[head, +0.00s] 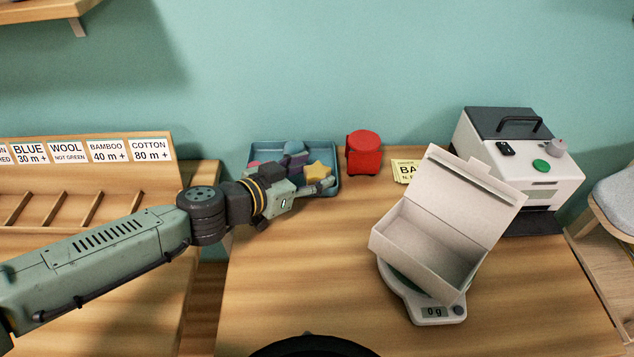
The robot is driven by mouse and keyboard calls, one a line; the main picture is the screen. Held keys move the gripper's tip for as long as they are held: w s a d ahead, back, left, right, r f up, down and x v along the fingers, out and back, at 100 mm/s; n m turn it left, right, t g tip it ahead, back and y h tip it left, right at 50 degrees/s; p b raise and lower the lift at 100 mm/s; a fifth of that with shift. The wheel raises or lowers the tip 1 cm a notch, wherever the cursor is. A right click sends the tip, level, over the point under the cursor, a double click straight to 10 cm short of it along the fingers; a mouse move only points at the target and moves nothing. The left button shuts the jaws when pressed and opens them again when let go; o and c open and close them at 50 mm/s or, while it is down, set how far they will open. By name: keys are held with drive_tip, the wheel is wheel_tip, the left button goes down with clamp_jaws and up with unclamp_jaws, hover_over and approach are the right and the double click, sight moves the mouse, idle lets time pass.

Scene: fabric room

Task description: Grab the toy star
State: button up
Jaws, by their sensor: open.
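The toy star (318,170) is yellow and lies in a blue-grey tray (333,148) at the back left of the table. My gripper (325,186) reaches in from the left and is at the tray's front right, just in front of the star. It is open, and nothing shows between its fingers. My arm hides the tray's front left part. Whether the fingers touch the star or the tray, I cannot tell.
Other toys, blue (293,147), purple (296,161) and pink (254,166), share the tray. A red container (363,153) stands right of it. An open white box (424,236) sits on a scale (420,309) reading 0 g. A white machine (520,165) stands back right. The front left tabletop is clear.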

drive_tip(key=shift+w+d+f, duration=0.15)
drive_tip(key=shift+w+d, duration=0.2)
drive_tip(key=shift+w, duration=0.05)
drive_tip(key=c, duration=0.5)
